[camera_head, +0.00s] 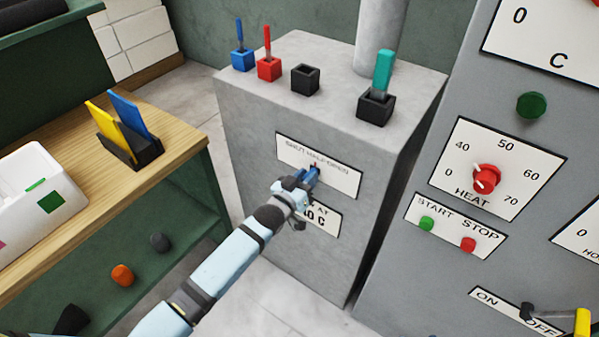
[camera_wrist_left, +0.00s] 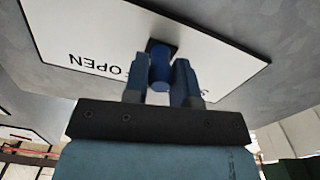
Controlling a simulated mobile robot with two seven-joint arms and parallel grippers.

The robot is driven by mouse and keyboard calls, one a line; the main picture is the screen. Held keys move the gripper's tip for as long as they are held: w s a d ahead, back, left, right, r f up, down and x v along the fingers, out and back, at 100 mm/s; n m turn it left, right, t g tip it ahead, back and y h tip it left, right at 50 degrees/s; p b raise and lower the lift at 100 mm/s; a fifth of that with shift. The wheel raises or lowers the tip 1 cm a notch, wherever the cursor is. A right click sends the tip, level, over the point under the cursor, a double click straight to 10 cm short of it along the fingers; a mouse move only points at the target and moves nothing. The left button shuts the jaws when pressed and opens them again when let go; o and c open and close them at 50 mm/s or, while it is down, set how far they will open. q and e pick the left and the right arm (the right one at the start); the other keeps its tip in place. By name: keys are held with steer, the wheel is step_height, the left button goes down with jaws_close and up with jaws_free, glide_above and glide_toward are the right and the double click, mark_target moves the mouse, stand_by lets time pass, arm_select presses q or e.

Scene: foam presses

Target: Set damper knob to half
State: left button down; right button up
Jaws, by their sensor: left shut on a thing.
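The damper knob (camera_head: 314,172) is a small blue knob on a white plate (camera_head: 345,181) marked SHUT, HALF and OPEN, on the front of a grey cabinet. My left gripper (camera_head: 305,180) reaches it from below and largely covers it in the head view. In the left wrist view, the knob (camera_wrist_left: 159,66) sits between the two blue fingers of the left gripper (camera_wrist_left: 160,84), which are shut on it. The plate (camera_wrist_left: 100,40) shows OPEN upside down there. Which mark the knob points to cannot be told. My right gripper is not in view.
A lower label (camera_head: 326,216) is partly hidden by my left wrist. Blue (camera_head: 242,60), red (camera_head: 268,68) and black (camera_head: 305,79) holders stand on the cabinet top. A control panel with a red heat dial (camera_head: 486,178) stands right. A wooden bench (camera_head: 175,140) is left.

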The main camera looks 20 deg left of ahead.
arm_select(q)
steer(key=c, duration=0.9)
jaws_free()
steer(key=shift+s+a, duration=0.1)
steer(key=v, duration=1.3)
steer(key=shift+s, duration=0.3)
steer(key=shift+s+r, duration=0.1)
steer(key=s+g+y+p, duration=0.1)
steer(key=s+g+p, duration=0.1)
steer(key=s, duration=0.4)
steer(key=s+g+y+p, duration=0.1)
steer(key=s+g+p, duration=0.1)
steer(key=s+p, duration=0.3)
steer(key=s+a+m+g+y+p, duration=0.1)
steer(key=s+g+p, duration=0.1)
steer(key=s, duration=0.6)
steer(key=shift+f+p, duration=0.25)
steer(key=shift+p, duration=0.4)
